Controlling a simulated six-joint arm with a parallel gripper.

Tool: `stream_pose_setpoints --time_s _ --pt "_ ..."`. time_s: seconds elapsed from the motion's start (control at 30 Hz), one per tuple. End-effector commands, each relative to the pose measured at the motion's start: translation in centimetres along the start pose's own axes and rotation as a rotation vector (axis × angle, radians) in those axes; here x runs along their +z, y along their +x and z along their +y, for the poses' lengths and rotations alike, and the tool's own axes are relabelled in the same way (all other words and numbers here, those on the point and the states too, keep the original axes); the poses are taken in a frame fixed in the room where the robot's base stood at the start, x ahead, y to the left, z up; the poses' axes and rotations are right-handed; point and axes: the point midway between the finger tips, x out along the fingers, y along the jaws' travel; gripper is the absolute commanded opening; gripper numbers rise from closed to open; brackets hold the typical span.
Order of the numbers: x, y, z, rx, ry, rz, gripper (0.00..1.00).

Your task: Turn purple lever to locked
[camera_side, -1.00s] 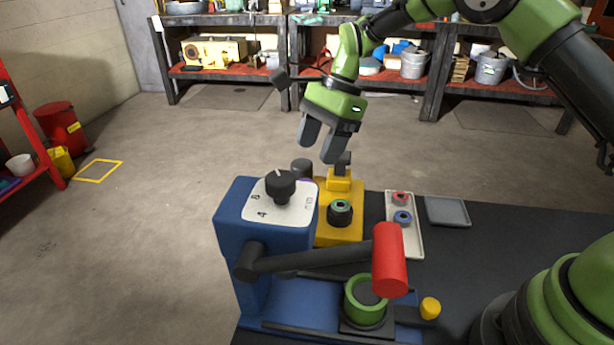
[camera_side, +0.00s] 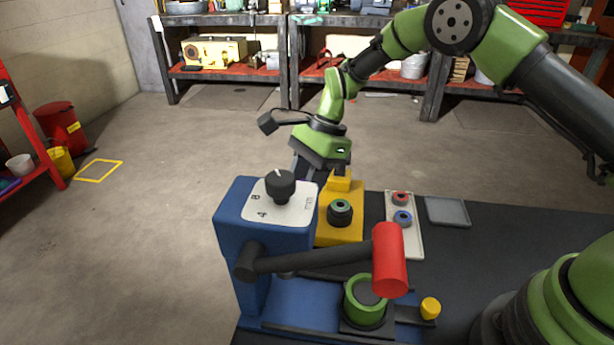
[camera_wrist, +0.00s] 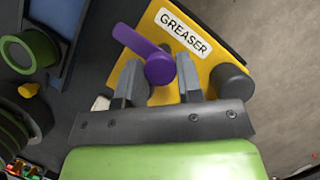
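The purple lever (camera_wrist: 148,55) is on the yellow greaser (camera_wrist: 205,72) in the wrist view. It has a round hub and an arm slanting to the upper left. My gripper (camera_wrist: 159,65) is open, with one grey finger on each side of the hub. I cannot tell whether either finger touches it. In the side view my gripper (camera_side: 309,168) points down behind the blue machine, at the back of the yellow greaser (camera_side: 350,228); the lever is hidden there. No locked marking is readable.
The blue machine (camera_side: 232,225) with a black dial (camera_side: 280,186) and a red-handled lever (camera_side: 389,258) stands in front. A green cup (camera_side: 365,300) sits below it. A dark post (camera_wrist: 232,82) stands right of the fingers. A tray with rings (camera_side: 416,238) lies to the right.

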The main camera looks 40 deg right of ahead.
Motion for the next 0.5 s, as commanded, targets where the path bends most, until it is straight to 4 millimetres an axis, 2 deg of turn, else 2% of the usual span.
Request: stream_pose_setpoints --time_s 0.27,0.5 --pt "-0.03 -0.04 -0.03 0.011 -0.027 0.001 0.10" --pt "-0.04 -0.01 -0.11 0.059 -0.142 0.001 0.10"
